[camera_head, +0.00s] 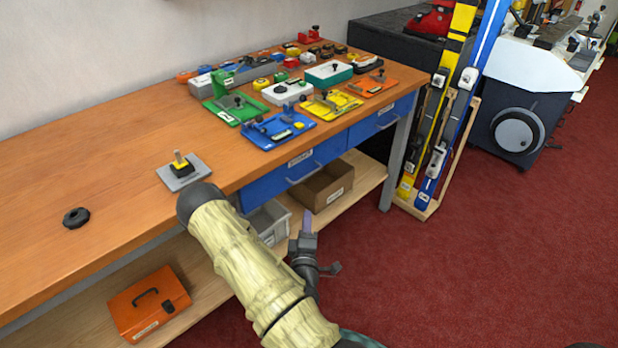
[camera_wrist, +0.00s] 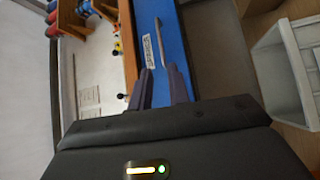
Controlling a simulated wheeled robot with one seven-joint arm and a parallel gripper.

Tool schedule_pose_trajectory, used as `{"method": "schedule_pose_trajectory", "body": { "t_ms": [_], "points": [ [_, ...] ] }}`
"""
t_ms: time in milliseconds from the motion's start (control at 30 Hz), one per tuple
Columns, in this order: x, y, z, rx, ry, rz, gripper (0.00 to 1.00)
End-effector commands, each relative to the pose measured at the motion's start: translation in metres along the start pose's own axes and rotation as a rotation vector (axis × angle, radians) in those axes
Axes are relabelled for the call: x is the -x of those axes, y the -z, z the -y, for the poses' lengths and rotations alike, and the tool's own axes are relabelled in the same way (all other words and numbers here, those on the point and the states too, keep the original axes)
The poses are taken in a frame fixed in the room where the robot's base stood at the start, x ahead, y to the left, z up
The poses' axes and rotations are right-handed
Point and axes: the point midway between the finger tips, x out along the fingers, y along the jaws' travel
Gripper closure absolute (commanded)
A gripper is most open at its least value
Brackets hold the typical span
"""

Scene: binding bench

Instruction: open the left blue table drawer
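The left blue drawer (camera_head: 262,188) sits under the front edge of the wooden table, below the blue and green trays. It looks shut. Its grey bar handle (camera_head: 304,173) runs along the front, below a white label. My gripper (camera_head: 306,218) is in front of and below the drawer, apart from the handle in the head view. In the wrist view the two dark fingers (camera_wrist: 161,72) are spread with nothing between them. They point at the blue drawer front (camera_wrist: 150,20), with the handle (camera_wrist: 160,42) just beyond the tips.
A second blue drawer (camera_head: 368,127) is to the right. A brown box (camera_head: 325,187) and a grey bin (camera_head: 268,222) stand on the lower shelf. An orange case (camera_head: 148,303) is at lower left.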

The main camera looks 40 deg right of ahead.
Motion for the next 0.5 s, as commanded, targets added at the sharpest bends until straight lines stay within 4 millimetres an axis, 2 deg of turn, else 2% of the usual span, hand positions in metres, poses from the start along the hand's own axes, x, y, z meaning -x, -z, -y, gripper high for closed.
{"method": "schedule_pose_trajectory", "body": {
  "t_ms": [267,500],
  "points": [
    [-0.009,0.0,-0.001,-0.005,-0.002,0.001,0.82],
    [-0.045,0.0,-0.001,-0.007,-0.003,0.002,0.82]
  ]
}}
